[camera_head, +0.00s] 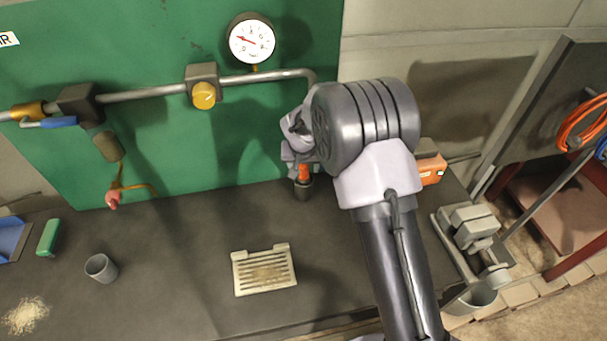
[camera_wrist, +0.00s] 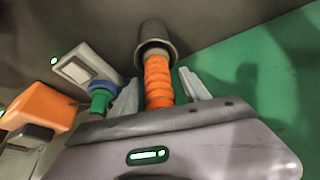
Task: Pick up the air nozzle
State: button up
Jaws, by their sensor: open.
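An orange ribbed grip, which looks like the air nozzle (camera_wrist: 158,82), stands with one end in a dark round cup (camera_wrist: 152,36). In the head view the orange piece (camera_head: 303,172) shows just below my gripper (camera_head: 300,158), with the dark cup (camera_head: 303,189) on the bench under it. In the wrist view my gripper (camera_wrist: 160,78) is open, with one finger on each side of the orange grip. I cannot tell whether either finger touches it. Part of the grip is hidden behind my gripper body.
A pipe with a gauge (camera_head: 252,41) and yellow knob (camera_head: 204,96) runs along the green panel. A red-tipped hose (camera_head: 113,199) hangs left. An orange box (camera_head: 432,170) and a vise (camera_head: 470,230) stand right. A slotted plate (camera_head: 264,270) and grey cup (camera_head: 101,268) lie in front.

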grip_shut()
jog(key=shift+r, duration=0.1)
jog(key=shift+r, duration=0.2)
notch_tip(320, 180, up, 12)
jog(key=shift+f+p, duration=0.25)
jog(key=shift+p, duration=0.85)
jog(key=s+a+b, duration=0.1)
jog(key=s+b, duration=0.1)
jog(key=s, duration=1.6)
notch_tip(320, 180, up, 10)
jog(key=p, duration=0.6)
